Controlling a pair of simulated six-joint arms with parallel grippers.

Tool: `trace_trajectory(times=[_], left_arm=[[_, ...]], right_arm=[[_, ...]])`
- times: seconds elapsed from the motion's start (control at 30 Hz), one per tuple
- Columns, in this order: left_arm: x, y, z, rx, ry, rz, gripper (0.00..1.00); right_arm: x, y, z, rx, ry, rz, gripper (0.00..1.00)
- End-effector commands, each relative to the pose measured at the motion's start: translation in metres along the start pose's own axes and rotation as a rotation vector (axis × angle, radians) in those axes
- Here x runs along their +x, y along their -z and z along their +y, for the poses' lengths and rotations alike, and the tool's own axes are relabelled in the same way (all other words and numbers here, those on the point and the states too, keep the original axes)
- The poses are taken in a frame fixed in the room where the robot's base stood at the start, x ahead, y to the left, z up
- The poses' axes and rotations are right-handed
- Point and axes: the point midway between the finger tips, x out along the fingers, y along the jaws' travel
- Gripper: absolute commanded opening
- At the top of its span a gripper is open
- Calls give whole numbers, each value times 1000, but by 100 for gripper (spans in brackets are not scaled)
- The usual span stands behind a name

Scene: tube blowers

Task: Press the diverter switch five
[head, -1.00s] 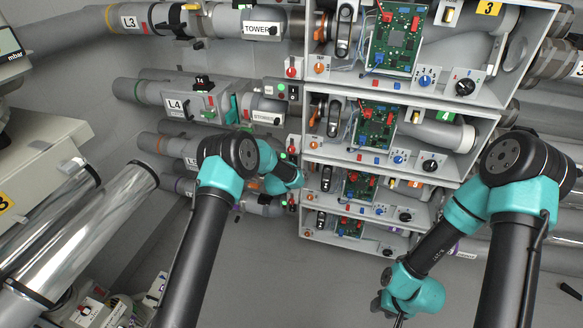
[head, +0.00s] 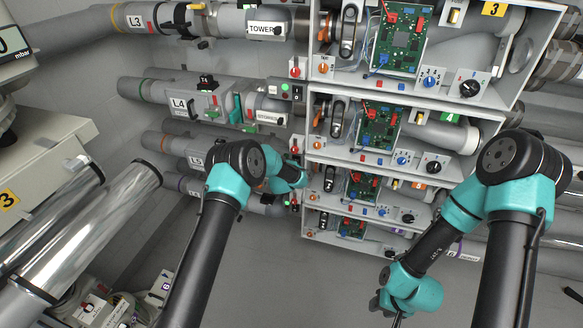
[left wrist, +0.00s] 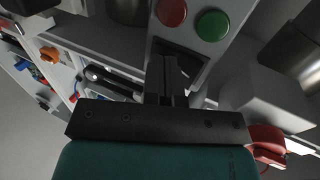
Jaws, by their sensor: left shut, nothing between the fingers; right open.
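The pipe row marked L5 (head: 197,160) runs behind my left arm, with a small red and green control panel (head: 293,150) at its right end. My left gripper is hidden behind its own wrist in the head view. In the left wrist view my left gripper (left wrist: 169,65) is shut and empty. Its tips are at a dark recessed switch area (left wrist: 196,66), just below a red button (left wrist: 171,12) and a green button (left wrist: 212,25). I cannot tell whether they touch it. My right gripper (head: 397,319) is low at the bottom edge, partly cut off.
A grey rack (head: 408,99) with circuit boards, knobs and switches stands right of the panels. Rows L3 (head: 135,21) and L4 (head: 180,104) lie above L5. Open grey floor (head: 300,275) lies between my arms.

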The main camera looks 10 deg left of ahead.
Motion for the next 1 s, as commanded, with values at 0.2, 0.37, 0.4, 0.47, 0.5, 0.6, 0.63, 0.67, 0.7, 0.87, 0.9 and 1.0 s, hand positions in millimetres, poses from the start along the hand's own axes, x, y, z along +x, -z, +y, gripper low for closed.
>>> trace_trajectory(times=[0.2, 0.37, 0.4, 0.47, 0.5, 0.6, 0.63, 0.67, 0.7, 0.87, 0.9, 1.0], left_arm=[[-1, 0, -3, 1, 0, 1, 0], [-3, 1, -8, 1, 0, 1, 0], [-4, 1, -10, 2, 0, 1, 0], [-5, 1, -12, 2, 1, 1, 0], [-5, 1, -13, 2, 1, 1, 0], [-6, 1, -16, 2, 2, 1, 0], [-6, 1, -16, 2, 2, 1, 0], [-6, 1, -16, 2, 2, 1, 0], [-6, 1, -16, 2, 2, 1, 0], [-6, 1, -15, 1, 1, 1, 0], [-6, 1, -15, 1, 0, 1, 0], [-7, 1, -15, 1, 0, 2, 0]], right_arm=[[0, 0, 0, 0, 0, 0, 43], [0, 0, 0, 0, 0, 0, 43], [0, 0, 0, 0, 0, 0, 43], [0, 0, 0, 0, 0, 0, 43], [0, 0, 0, 0, 0, 0, 43], [0, 0, 0, 0, 0, 0, 43], [0, 0, 0, 0, 0, 0, 43], [0, 0, 0, 0, 0, 0, 43], [0, 0, 0, 0, 0, 0, 43], [0, 0, 0, 0, 0, 0, 43], [0, 0, 0, 0, 0, 0, 43], [0, 0, 0, 0, 0, 0, 43]])
